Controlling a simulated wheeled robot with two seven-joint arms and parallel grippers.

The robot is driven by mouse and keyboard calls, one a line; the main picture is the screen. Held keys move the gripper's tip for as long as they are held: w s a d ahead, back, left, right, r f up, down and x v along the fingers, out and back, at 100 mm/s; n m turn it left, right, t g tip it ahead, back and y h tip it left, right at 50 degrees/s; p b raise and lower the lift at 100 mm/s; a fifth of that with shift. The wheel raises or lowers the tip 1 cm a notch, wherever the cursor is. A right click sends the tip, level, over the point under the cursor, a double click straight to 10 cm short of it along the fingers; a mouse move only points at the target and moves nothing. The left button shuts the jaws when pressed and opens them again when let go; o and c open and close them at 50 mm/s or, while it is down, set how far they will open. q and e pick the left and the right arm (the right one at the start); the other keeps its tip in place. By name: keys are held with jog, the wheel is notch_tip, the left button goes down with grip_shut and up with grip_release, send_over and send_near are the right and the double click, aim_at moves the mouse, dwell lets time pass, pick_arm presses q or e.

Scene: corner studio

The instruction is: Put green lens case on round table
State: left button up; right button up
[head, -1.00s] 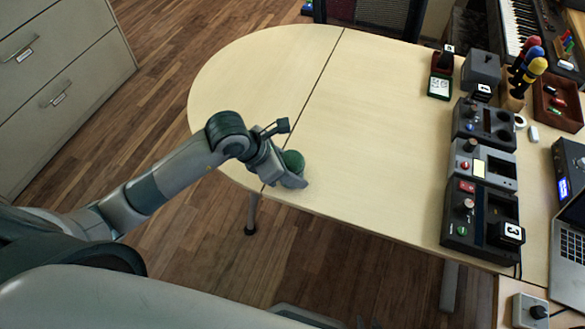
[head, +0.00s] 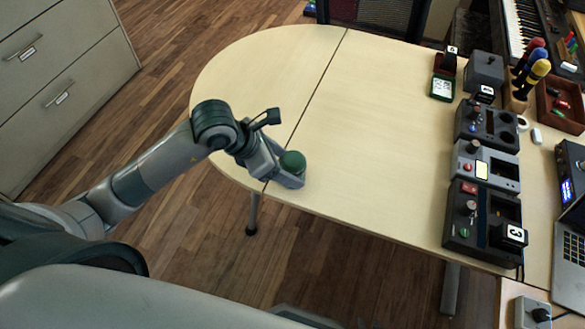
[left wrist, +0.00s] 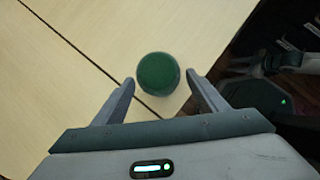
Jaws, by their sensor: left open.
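The green lens case (head: 293,162) is a small round green piece on the pale table (head: 350,120), close to its front edge. In the left wrist view the green lens case (left wrist: 158,73) lies between and just beyond the tips of my left gripper (left wrist: 162,80). In the head view my left gripper (head: 288,172) is right at the case and partly hides its lower side. The gripper's fingers are open, with gaps on both sides of the case. My right gripper is not in view.
Grey control boxes (head: 485,155) line the right side of the table, with a laptop (head: 573,240) beyond them. A black chair (head: 375,12) stands at the far edge. The table's middle and rounded left end are clear. Grey drawers (head: 60,80) stand at left.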

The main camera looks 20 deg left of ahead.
pick_arm(q)
jog(key=v, duration=0.8)
jog(key=shift+d, duration=0.1)
